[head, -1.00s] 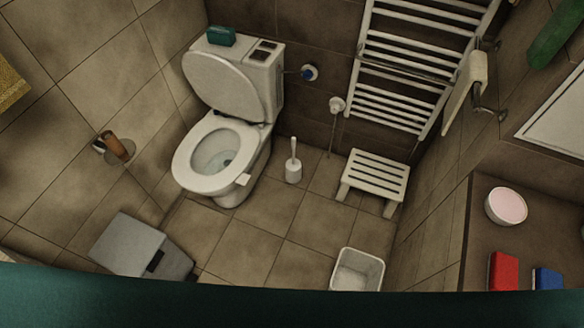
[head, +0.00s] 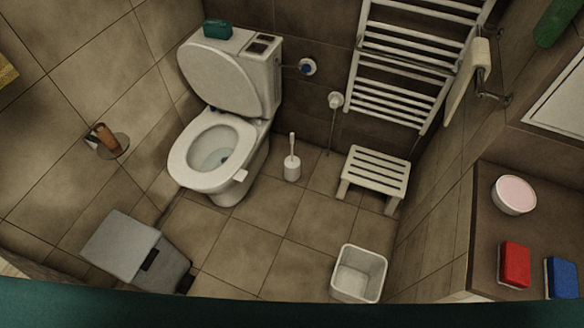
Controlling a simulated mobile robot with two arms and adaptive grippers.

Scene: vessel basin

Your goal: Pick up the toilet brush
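The toilet brush (head: 292,144) stands upright in its small white holder (head: 292,170) on the tiled floor. Its white handle points up out of the holder. It is just right of the toilet (head: 213,157) and left of a white slatted stool. The brush head is hidden inside the holder. Neither of my grippers is in the head view.
The white stool (head: 375,171) stands right of the brush. A white bin (head: 358,273) and a grey bin (head: 137,250) stand nearer. A towel radiator (head: 407,70) hangs on the back wall. The floor in front of the brush is clear.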

